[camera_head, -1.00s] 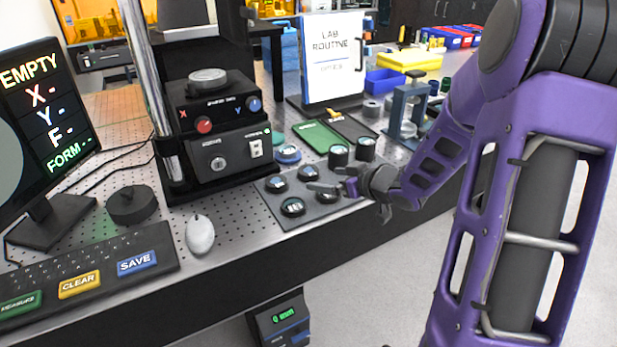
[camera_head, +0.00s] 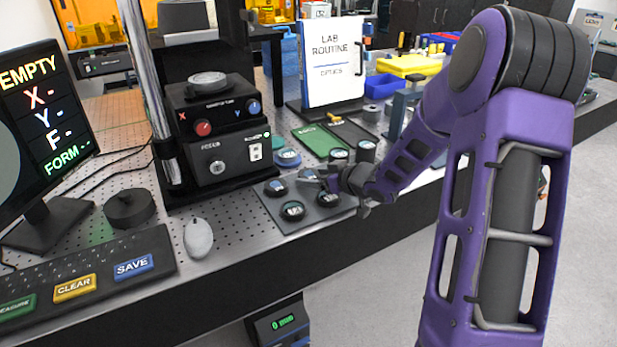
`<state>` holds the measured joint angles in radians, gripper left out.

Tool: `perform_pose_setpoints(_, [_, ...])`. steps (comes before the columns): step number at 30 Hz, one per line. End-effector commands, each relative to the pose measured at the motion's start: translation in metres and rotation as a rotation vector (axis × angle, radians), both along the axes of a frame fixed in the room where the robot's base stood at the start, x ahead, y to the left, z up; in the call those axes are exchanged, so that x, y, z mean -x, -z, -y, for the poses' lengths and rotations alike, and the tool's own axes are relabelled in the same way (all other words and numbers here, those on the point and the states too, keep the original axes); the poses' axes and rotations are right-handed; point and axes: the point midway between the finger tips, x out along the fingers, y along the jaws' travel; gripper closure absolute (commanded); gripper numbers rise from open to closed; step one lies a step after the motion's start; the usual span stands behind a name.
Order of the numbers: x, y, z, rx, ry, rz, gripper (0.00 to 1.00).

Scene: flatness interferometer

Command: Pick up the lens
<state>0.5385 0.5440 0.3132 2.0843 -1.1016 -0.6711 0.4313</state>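Several round, dark-rimmed lens-like discs sit on a grey tray (camera_head: 264,200) near the bench's front edge. One disc (camera_head: 292,210) is at the front, one (camera_head: 276,187) at the left and one (camera_head: 327,199) at the right. I cannot tell which of them is the lens of the task. My gripper (camera_head: 312,176) reaches in from the right, low over the back of the tray. Its fingers point left and partly hide the disc there. The fingers are too small to show whether they are open or hold anything.
The interferometer (camera_head: 217,140) rises at the tray's back left. A green mat (camera_head: 318,140) lies behind. A mouse (camera_head: 198,238) and keyboard (camera_head: 80,270) are to the left.

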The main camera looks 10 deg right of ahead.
Motion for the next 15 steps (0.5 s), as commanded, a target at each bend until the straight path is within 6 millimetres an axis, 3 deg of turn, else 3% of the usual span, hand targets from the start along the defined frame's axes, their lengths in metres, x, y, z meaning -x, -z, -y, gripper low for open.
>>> perform_pose_setpoints(1, [0.0001, 0.0, 0.0, 0.0, 0.0, 0.0, 0.34])
perform_pose_setpoints(10, [0.0003, 0.0, 0.0002, 0.0, 0.0, 0.0, 0.88])
perform_pose_setpoints(15, [0.0001, -0.0002, 0.0002, 0.0, 0.0, 0.0, 0.89])
